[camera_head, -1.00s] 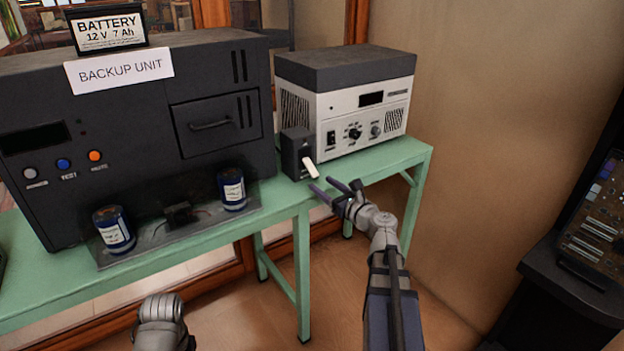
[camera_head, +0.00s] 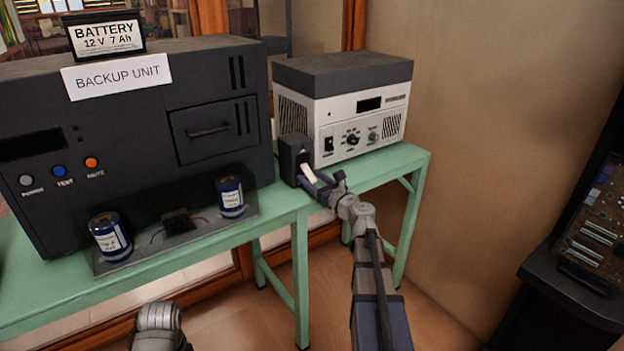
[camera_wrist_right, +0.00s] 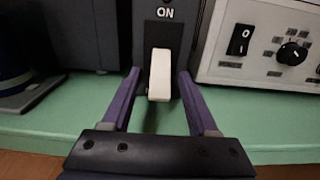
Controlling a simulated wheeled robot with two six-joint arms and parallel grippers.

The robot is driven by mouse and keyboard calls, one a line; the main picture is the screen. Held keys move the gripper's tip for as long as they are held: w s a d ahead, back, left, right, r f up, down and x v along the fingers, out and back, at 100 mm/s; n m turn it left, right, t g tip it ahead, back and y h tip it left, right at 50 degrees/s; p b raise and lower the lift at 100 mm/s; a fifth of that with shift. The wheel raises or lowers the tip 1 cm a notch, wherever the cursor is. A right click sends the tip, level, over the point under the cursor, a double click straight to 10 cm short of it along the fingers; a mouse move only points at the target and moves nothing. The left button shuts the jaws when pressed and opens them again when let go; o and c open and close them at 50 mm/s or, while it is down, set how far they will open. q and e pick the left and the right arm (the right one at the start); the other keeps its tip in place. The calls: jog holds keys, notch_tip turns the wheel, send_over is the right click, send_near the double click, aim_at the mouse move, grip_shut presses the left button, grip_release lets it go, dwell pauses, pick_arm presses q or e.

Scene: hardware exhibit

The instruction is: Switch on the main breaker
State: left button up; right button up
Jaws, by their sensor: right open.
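The main breaker is a small dark box (camera_head: 289,153) on the green table, between the backup unit and the white power supply. Its white lever (camera_head: 308,174) sticks out and slants down toward me. In the right wrist view the lever (camera_wrist_right: 160,75) hangs below the word ON. My right gripper (camera_head: 320,184) is open at the breaker; in the wrist view its two purple fingers (camera_wrist_right: 156,92) stand on either side of the lever, with gaps on both sides. Of my left arm, only a grey rounded part shows at the bottom; its fingers are not visible.
The black backup unit (camera_head: 120,130) with blue cylinders (camera_head: 110,237) in front fills the left of the green table (camera_head: 190,252). The white power supply (camera_head: 362,115) stands right of the breaker. The floor right of the table is clear up to a dark cabinet (camera_head: 570,275).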

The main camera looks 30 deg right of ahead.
grip_shut()
dwell(0.5)
dwell(0.9)
